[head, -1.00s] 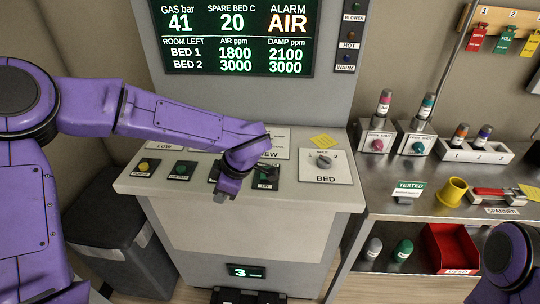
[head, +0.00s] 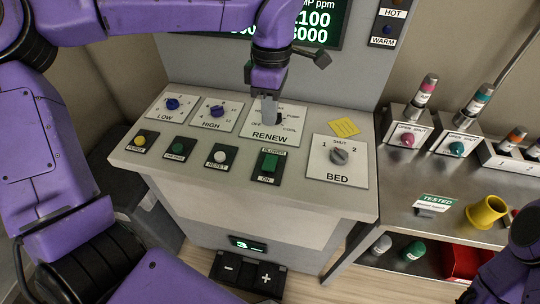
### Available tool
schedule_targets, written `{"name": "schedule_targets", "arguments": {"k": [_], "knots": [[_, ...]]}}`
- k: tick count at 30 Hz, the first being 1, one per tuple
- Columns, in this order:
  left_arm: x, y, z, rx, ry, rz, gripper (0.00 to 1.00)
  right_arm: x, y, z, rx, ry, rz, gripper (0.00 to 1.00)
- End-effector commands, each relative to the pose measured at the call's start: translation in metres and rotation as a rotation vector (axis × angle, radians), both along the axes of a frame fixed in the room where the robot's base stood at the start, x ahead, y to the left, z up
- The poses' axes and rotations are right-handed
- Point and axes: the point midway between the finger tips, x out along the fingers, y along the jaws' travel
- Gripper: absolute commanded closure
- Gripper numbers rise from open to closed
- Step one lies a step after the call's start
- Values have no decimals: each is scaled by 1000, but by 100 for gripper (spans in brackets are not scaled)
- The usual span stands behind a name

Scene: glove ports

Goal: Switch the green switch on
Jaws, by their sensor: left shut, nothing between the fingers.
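The green switch (head: 269,163) is a rocker on a dark plate on the sloping console, with a blower label above it and "ON" below it. Nothing covers it. I cannot tell for sure which way the rocker is tipped. My left gripper (head: 269,111) is shut and empty, pointing down. It is farther back than the switch, in front of the RENEW dial (head: 280,119), and hides part of that dial. I cannot tell whether it touches the dial. My right gripper is out of view; only part of my right arm shows at the lower right.
A white RESET button (head: 219,157) sits left of the switch, then green and yellow buttons. The BED dial (head: 339,156) is to its right. LOW (head: 173,104) and HIGH (head: 217,111) dials are behind. A metal bench (head: 400,187) stands at right.

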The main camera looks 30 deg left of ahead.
Motion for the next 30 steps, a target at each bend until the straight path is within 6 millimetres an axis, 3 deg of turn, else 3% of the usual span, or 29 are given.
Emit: {"name": "schedule_targets", "arguments": {"k": [5,15,21,30], "knots": [[-2,-1,-18,2,6,-1,100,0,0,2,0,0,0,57],[-11,-3,-90,3,6,-4,100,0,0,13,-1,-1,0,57],[-15,-4,-124,4,4,-4,100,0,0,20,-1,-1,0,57],[-16,-5,-140,2,1,-1,100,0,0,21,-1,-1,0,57]]}}
